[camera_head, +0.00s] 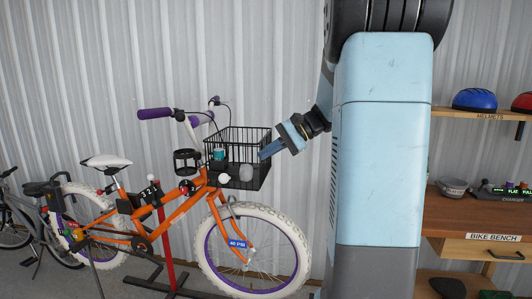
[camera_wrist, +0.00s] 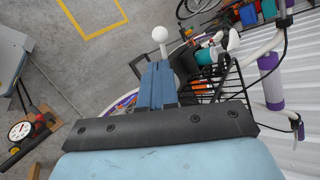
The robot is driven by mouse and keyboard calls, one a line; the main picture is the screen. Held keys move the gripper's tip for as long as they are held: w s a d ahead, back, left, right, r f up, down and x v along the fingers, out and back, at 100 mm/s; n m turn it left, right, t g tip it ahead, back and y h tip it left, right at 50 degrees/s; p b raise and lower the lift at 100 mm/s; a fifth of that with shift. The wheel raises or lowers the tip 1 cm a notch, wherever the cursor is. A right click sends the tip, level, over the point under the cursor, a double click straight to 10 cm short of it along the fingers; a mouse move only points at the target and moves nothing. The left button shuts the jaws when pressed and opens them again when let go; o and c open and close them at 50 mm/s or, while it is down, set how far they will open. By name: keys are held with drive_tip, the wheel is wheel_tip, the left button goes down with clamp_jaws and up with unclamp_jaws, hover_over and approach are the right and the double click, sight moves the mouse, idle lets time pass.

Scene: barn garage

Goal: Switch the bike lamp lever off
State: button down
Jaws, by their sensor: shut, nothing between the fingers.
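The orange bike (camera_head: 175,215) has a black wire basket (camera_head: 240,145) at its front. In the wrist view a white ball knob (camera_wrist: 160,34) on a short stem stands just beyond my fingertips; it looks like the lamp lever, though the lamp body is hidden behind the fingers. Contact with the knob is not clear.
A teal item (camera_head: 219,154) sits in the basket. Purple handlebar grips (camera_head: 155,113) rise behind it. A red stand (camera_head: 166,235) supports the bike. The wooden bike bench (camera_head: 470,222) and helmet shelf (camera_head: 470,112) are at right. Corrugated wall is close behind.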

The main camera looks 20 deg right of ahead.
sight(237, 171)
drive_tip(key=x, duration=1)
drive_tip(key=shift+a+f, duration=0.1)
drive_tip(key=shift+a, duration=0.15)
